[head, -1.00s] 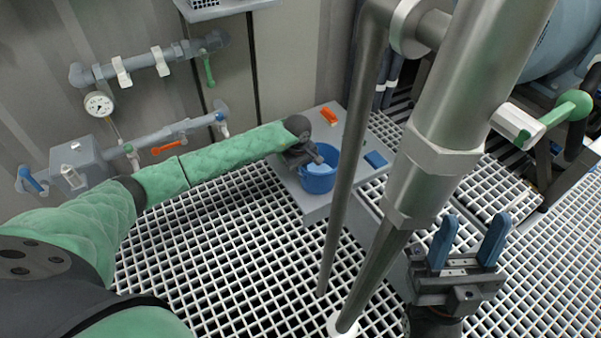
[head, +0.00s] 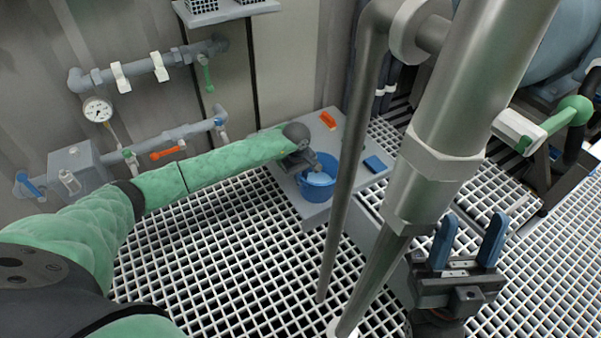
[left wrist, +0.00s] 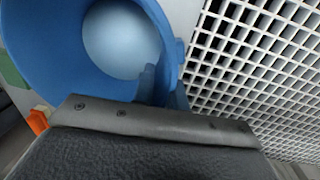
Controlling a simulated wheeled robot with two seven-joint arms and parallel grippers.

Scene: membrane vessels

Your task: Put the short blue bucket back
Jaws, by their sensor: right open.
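The short blue bucket (head: 314,190) is at the low grey platform (head: 275,160), near its front edge; I cannot tell whether it touches the surface. It has a pale blue inside bottom. In the left wrist view the bucket (left wrist: 70,55) fills the upper left. One finger of my left gripper (left wrist: 164,90) is inside the bucket and the other outside, closed closely on the wall. My right gripper (head: 468,242) is open and empty at the lower right, fingers pointing up.
A thick steel pipe (head: 455,110) and a thinner pipe (head: 345,190) stand between my two grippers. An orange item (head: 328,120) and a flat blue item (head: 375,164) lie on the platform. Wall pipes with a gauge (head: 97,110) are at left. White floor grating (head: 220,250) is open in front.

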